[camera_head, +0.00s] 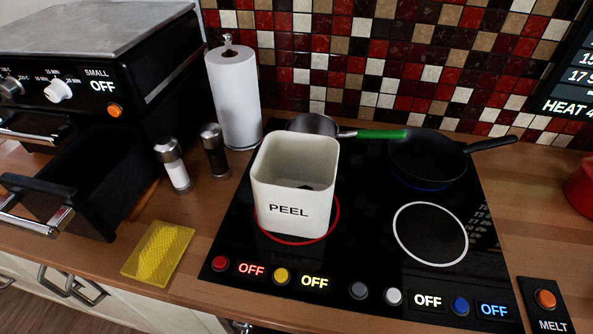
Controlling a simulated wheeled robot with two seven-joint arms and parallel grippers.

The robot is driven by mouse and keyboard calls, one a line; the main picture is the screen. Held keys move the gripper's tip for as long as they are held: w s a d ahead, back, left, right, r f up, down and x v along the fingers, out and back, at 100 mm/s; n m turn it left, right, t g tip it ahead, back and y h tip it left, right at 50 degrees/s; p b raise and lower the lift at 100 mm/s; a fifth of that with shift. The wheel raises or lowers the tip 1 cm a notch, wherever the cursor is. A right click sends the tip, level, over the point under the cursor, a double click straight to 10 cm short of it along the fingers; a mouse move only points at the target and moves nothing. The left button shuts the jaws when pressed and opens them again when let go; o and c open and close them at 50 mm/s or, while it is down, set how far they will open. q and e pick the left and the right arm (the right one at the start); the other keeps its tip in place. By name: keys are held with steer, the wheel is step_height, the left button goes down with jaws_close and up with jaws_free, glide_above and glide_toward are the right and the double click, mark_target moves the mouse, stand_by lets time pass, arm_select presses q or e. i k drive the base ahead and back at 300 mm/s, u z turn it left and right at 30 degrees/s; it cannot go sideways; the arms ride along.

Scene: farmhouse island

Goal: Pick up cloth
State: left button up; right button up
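A yellow cloth (158,250), roughly rectangular with a textured patch in its middle, lies flat on the wooden counter near the front edge, left of the cooktop. It is uncovered and nothing touches it from above. Neither of my grippers is in view, so I cannot see where they are relative to the cloth.
A black appliance (100,85) with an open drawer (75,180) stands left of the cloth. Salt (174,165) and pepper (214,150) shakers and a paper roll (234,95) stand behind. The cooktop (350,265) holds a PEEL bin (293,190) and a black pan (430,158).

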mark_target(154, 258)
steer(key=k, duration=1.3)
steer(key=u, duration=0.7)
steer(key=i, duration=1)
steer(key=z, duration=0.45)
steer(key=k, duration=0.35)
steer(key=z, duration=0.5)
